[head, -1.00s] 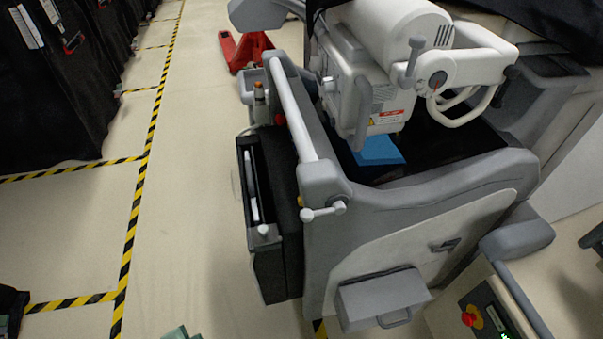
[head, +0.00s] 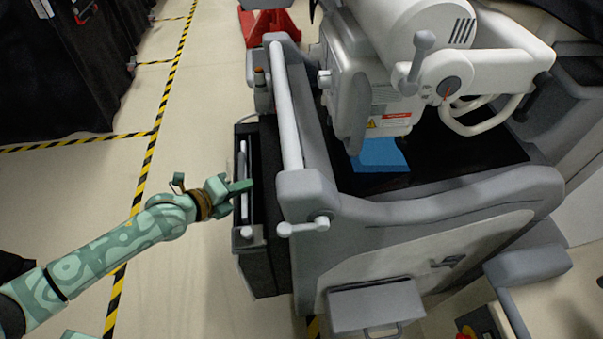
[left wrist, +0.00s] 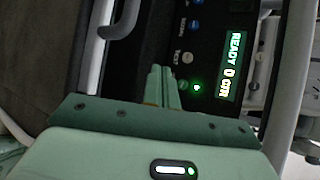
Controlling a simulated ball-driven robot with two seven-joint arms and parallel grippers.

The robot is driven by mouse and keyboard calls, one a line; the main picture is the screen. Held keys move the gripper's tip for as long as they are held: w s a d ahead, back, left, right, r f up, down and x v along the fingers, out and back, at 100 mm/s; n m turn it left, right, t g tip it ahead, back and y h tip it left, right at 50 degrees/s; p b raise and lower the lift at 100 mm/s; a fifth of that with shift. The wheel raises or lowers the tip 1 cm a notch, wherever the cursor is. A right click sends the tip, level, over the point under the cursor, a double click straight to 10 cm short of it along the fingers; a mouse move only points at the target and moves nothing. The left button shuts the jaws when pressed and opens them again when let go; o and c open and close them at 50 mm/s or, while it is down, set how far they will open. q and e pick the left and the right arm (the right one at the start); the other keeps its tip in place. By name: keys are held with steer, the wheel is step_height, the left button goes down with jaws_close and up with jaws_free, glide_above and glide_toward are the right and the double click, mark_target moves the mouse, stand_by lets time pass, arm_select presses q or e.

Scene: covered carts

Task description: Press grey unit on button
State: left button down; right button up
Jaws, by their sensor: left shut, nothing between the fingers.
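The grey unit (head: 420,215) is a large wheeled machine with a white arm on top, filling the middle and right of the head view. My left gripper (head: 246,187) is shut and empty, beside the unit's left side, over the black bin there. In the left wrist view, my shut left fingers (left wrist: 164,84) point at a dark control panel (left wrist: 212,30). The panel has a lit display (left wrist: 234,65) with "READY", a glowing green light (left wrist: 196,87) and several small round buttons (left wrist: 195,26). Whether the fingertips touch a button cannot be told. My right gripper is out of view.
A black side bin (head: 265,270) hangs on the unit's left. Yellow-black floor tape (head: 150,150) runs along the open aisle. Black covered carts (head: 60,75) line the far left. A red pallet jack (head: 268,25) stands behind the unit.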

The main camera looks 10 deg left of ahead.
arm_select(q)
steer(key=shift+s+a, duration=0.1)
steer(key=shift+w+d, duration=0.2)
steer(key=shift+d, duration=0.3)
steer(key=shift+w+d+p, duration=0.25)
steer(key=shift+w+d, duration=0.1)
steer(key=shift+d, duration=0.9)
steer(key=shift+w+d+p, duration=0.3)
steer(key=shift+w+d, duration=0.05)
steer(key=shift+d, duration=0.9)
steer(key=shift+w+d+p, duration=0.25)
steer(key=shift+w+d, duration=0.1)
steer(key=shift+d, duration=0.9)
steer(key=shift+d, duration=0.15)
steer(key=shift+w+d, duration=0.1)
steer(key=shift+d, duration=0.15)
steer(key=shift+w+d, duration=0.1)
steer(key=shift+d, duration=0.35)
steer(key=shift+a, duration=0.1)
steer(key=shift+s+a, duration=0.2)
steer(key=shift+a, duration=0.55)
